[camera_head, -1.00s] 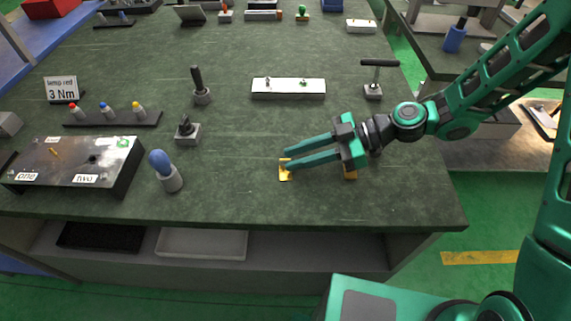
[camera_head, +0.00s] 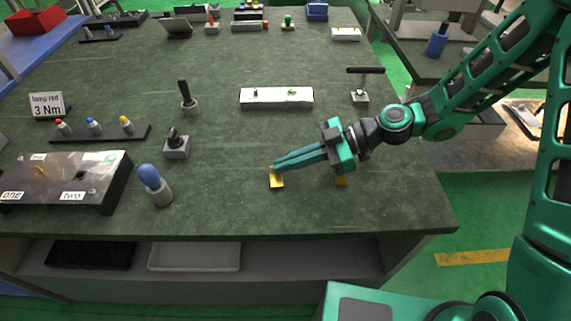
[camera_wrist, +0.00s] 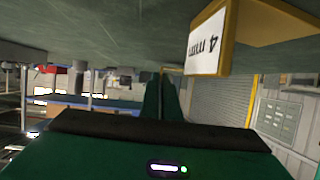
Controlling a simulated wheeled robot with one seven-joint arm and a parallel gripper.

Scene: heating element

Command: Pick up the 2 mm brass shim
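A small brass shim (camera_head: 277,183) stands on the dark green bench top near its front, with an upright part at its back. My gripper (camera_head: 274,167) has its green fingers closed together on that upright part. In the wrist view the fingers meet at a small yellow piece (camera_wrist: 173,71); no mark on it can be read, so its thickness cannot be told.
A blue-topped grey peg (camera_head: 155,187) and a metal panel box (camera_head: 60,178) stand to the left. A white strip (camera_head: 276,97) and a T-handled tool (camera_head: 361,86) stand behind. The bench between the peg and the shim is clear.

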